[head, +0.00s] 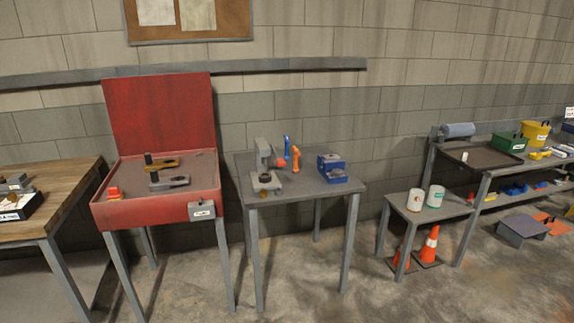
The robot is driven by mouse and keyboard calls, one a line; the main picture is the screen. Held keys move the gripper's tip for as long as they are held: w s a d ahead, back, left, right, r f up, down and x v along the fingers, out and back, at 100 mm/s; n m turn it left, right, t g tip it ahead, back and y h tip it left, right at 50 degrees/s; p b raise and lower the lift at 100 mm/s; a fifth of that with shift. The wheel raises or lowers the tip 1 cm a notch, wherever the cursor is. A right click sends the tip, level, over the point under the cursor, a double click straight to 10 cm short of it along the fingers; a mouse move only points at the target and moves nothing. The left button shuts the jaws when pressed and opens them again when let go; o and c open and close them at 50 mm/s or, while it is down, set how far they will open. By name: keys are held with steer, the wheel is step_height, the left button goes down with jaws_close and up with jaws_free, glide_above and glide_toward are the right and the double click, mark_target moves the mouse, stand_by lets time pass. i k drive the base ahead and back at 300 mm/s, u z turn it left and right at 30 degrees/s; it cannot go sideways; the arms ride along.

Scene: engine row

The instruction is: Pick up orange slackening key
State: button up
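On the middle grey table (318,192) a small bright orange tool (295,158) stands roughly upright, next to a similar blue tool (286,148). It looks like the orange slackening key, but it is too small to be sure. My gripper is not in view.
A red open-lidded bench (155,210) on the left holds a yellow-brown tool (160,163) and a grey tool (170,181). Blue boxes (331,169) sit right of the orange tool. A low table (428,211) holds two cans. The floor in front is clear.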

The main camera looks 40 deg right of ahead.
mark_target(295, 170)
steer(key=z, duration=0.15)
steer(key=i, duration=0.95)
steer(key=u, duration=0.1)
